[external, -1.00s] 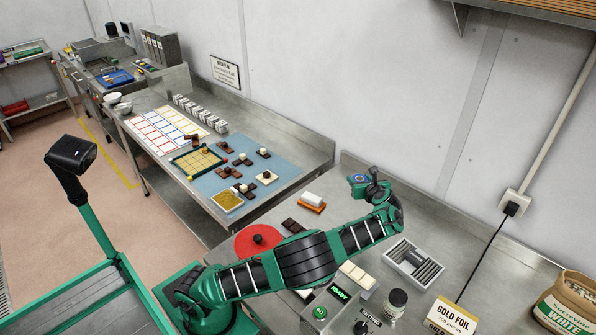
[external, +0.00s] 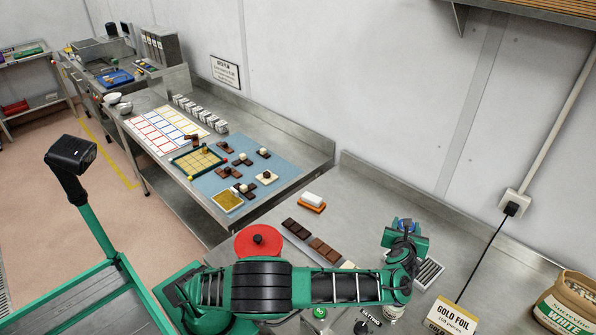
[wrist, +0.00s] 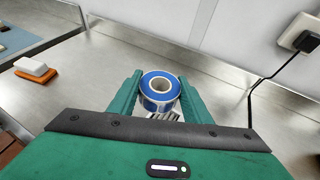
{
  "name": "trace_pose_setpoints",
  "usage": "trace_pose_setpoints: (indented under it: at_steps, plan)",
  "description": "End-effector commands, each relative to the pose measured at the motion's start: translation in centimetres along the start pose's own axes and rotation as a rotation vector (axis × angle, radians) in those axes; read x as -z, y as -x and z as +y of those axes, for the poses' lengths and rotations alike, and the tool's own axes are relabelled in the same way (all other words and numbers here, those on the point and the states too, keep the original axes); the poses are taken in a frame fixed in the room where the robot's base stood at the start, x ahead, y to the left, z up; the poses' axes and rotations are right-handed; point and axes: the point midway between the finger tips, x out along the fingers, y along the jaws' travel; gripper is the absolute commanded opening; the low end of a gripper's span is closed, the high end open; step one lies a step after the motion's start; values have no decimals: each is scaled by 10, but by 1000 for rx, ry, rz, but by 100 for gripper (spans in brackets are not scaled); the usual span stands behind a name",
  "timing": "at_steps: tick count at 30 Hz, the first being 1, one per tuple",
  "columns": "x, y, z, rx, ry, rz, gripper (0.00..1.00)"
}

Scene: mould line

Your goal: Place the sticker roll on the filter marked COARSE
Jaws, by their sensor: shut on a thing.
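The sticker roll (wrist: 160,86) is a blue ring with a pale core. My gripper (wrist: 158,95) is shut on it, with one green finger on each side, in the wrist view. In the external view my gripper (external: 404,230) holds the roll (external: 405,224) above the steel bench, next to a slatted tray (external: 430,274) that my arm partly covers. Grey slats (wrist: 164,116) also show just below the roll in the wrist view. I cannot read the word COARSE anywhere, so I cannot tell which thing is that filter.
A white and orange block (external: 312,202), brown bars (external: 296,228) and a red disc (external: 258,241) lie on the bench. A GOLD FOIL sign (external: 453,314) and a paper sack (external: 567,303) stand at right. A black cable hangs from the wall socket (external: 510,205). The bench behind the gripper is clear.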

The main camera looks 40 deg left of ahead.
Motion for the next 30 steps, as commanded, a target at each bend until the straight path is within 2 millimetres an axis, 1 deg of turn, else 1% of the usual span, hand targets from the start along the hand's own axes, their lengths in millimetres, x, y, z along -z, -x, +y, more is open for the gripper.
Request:
trace_pose_setpoints:
  at_steps: [1,6,9,11,17,25,30]
  plan:
    - [7,0,-10,0,-2,-3,22]
    - [28,3,-40,-1,-1,-3,22]
    - [38,4,-52,-1,0,-2,22]
    - [41,5,-58,-1,1,-2,22]
    - [50,3,-62,-3,1,0,22]
    - [80,-10,-62,-3,0,0,22]
    - [82,-10,-62,-1,2,0,22]
